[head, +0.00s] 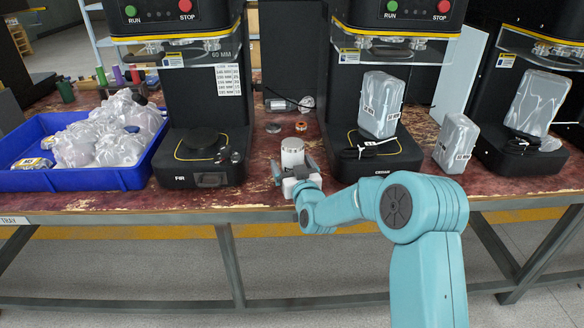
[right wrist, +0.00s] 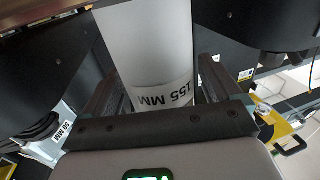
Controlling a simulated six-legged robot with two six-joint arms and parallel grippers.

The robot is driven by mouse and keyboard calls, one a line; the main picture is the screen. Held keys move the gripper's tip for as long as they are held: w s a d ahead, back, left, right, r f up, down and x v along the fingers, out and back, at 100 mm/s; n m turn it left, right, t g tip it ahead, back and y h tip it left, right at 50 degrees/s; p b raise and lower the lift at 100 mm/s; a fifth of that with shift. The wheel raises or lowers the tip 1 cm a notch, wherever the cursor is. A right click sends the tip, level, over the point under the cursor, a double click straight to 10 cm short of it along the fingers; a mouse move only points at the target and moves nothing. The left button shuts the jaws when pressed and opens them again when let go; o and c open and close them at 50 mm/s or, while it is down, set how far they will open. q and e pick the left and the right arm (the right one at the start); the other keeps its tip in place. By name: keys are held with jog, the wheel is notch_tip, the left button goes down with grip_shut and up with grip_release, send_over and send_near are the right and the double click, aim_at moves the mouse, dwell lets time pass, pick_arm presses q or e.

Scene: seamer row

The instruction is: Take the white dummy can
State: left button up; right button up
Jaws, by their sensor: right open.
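The white dummy can (head: 292,152) stands upright at the front of the table, between the left and middle seamers. In the right wrist view the white can (right wrist: 148,45) fills the upper middle and carries a label reading 155 MM, seen upside down. My right gripper (head: 293,168) is at the can from the front, with one finger on each side of it. In the right wrist view the gripper (right wrist: 158,85) is open around the can; whether either finger touches it I cannot tell. My left gripper is not in view.
A blue tray (head: 75,181) with bagged items is at the left. Black seamers (head: 198,110) stand on both sides of the can. Wrapped blocks (head: 455,142) stand at the right. An orange ring (head: 301,126) and a small puck (head: 273,128) lie behind the can.

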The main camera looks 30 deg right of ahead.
jog(key=shift+w+d, duration=0.15)
jog(key=shift+w, duration=0.35)
jog(key=c, duration=1.2)
